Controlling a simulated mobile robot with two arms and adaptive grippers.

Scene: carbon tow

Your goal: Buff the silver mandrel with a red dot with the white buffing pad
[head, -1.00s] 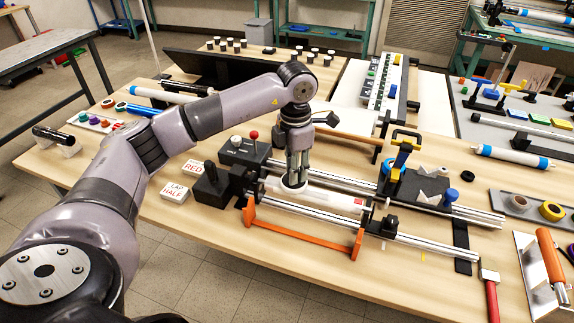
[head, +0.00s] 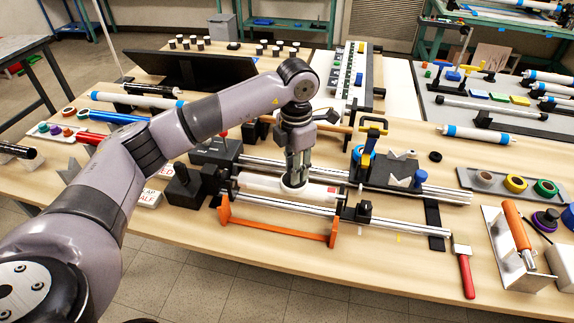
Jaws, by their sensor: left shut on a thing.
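The silver mandrel (head: 262,184) looks pale and lies horizontally in the winding machine in the middle of the table. A red mark (head: 332,190) shows near its right end. My left gripper (head: 294,178) points straight down over the mandrel, right of its middle. It is shut on the white buffing pad (head: 292,192), whose lower edge shows below the fingers and appears to rest on the mandrel. The fingers hide most of the pad. My right gripper is not in view.
An orange bar (head: 278,229) runs along the machine's front. Chrome rails (head: 400,191) extend right, with a black carriage (head: 395,175) behind. A red-handled tool (head: 465,272) lies at front right. A black panel (head: 190,72) stands behind my arm.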

